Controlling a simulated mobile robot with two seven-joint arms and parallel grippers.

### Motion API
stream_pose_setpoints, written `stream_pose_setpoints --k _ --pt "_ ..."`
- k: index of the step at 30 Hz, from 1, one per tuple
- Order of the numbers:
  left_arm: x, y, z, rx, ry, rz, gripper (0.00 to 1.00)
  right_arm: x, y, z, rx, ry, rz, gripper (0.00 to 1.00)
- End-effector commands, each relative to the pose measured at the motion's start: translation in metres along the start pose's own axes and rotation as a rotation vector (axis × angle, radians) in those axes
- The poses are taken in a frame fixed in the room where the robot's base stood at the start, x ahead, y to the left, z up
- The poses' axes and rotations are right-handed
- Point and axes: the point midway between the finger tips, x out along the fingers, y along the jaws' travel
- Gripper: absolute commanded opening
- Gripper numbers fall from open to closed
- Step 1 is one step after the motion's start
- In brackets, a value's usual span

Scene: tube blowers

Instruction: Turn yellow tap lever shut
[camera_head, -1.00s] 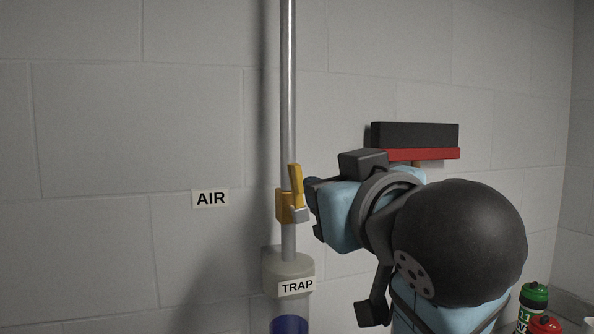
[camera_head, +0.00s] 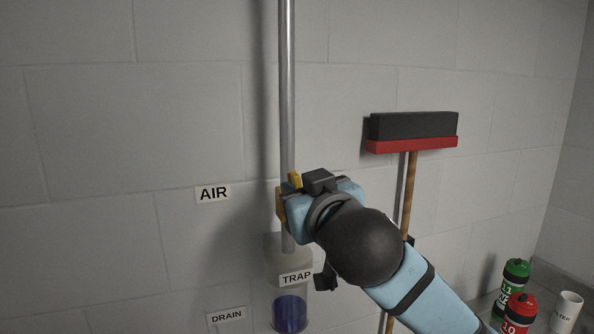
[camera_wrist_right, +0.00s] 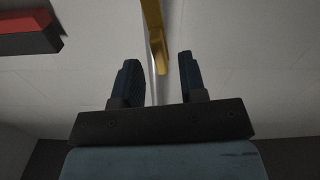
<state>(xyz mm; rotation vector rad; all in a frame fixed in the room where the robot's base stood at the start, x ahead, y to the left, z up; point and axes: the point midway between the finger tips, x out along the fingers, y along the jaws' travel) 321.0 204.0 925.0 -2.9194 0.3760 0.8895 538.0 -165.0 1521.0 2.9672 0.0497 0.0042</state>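The yellow tap lever (camera_head: 295,181) stands upright against the vertical metal pipe, and only its upper part shows in the head view. The yellow tap body (camera_head: 280,204) is mostly hidden behind my right gripper. In the right wrist view the yellow lever (camera_wrist_right: 154,35) reaches down from the top edge, in line with the gap between the fingers. My right gripper (camera_wrist_right: 160,72) is open there, its two dark fingers apart. I cannot tell whether a finger touches the lever. My left gripper is not in view.
A clear trap (camera_head: 289,312) with blue liquid sits on the pipe below the tap. A broom (camera_head: 411,144) with a red and black head leans at the right. Green (camera_head: 516,272) and red (camera_head: 521,309) bottles and a white cup (camera_head: 566,311) stand lower right.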

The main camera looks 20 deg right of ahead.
Motion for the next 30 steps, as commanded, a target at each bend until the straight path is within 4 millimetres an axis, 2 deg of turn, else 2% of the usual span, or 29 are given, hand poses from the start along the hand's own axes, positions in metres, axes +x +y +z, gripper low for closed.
stream_pose_setpoints --k 3,6,17,22,30 --pt "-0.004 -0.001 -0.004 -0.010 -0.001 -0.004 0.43 0.017 0.001 -0.001 -0.001 -0.002 0.002 0.38" --pt "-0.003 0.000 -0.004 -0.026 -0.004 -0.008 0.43 0.026 0.000 -0.001 -0.002 -0.002 0.001 0.38" --pt "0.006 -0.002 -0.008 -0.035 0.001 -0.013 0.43 0.031 0.000 0.000 0.000 0.000 0.000 0.38" --pt "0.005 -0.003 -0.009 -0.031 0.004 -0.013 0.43 0.031 0.000 0.000 0.000 0.000 0.000 0.02" --pt "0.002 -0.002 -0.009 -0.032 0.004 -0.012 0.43 0.033 0.000 0.000 -0.004 0.000 0.000 0.00"
